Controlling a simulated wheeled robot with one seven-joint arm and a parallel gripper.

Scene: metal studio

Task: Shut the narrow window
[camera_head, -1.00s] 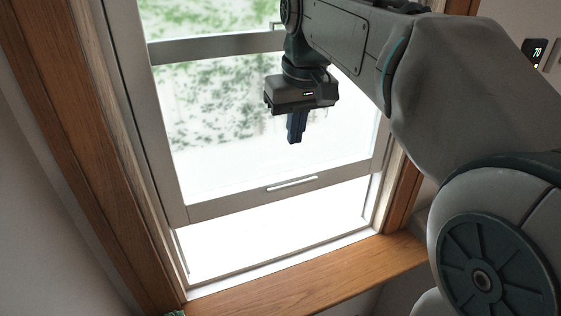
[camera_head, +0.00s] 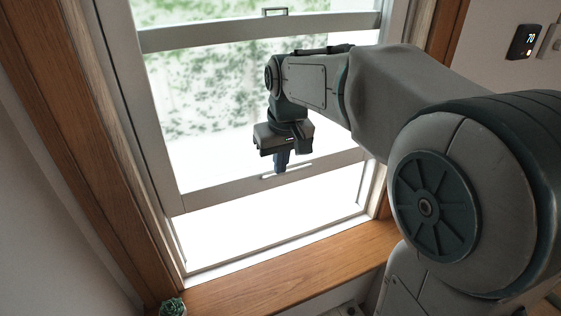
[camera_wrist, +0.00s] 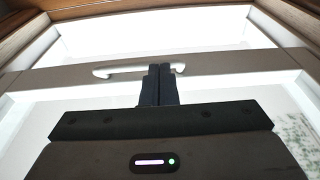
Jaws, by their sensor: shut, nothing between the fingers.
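The narrow window has a grey-white lower sash (camera_head: 220,193) that stands raised, with a bright open gap between its bottom rail and the sill. A thin pale handle (camera_head: 300,166) runs along that rail; it also shows in the wrist view (camera_wrist: 118,70). My gripper (camera_head: 281,169) points down with its dark fingers shut and empty. In the head view its tips overlap the handle. In the wrist view the gripper (camera_wrist: 160,68) covers part of the handle near one end. I cannot tell whether the fingers touch it.
A wooden sill (camera_head: 290,278) runs below the window, with a small green plant (camera_head: 172,307) at its left end. Wooden trim (camera_head: 95,150) borders the left side. A thermostat (camera_head: 523,41) hangs on the right wall. A latch (camera_head: 275,11) sits on the upper rail.

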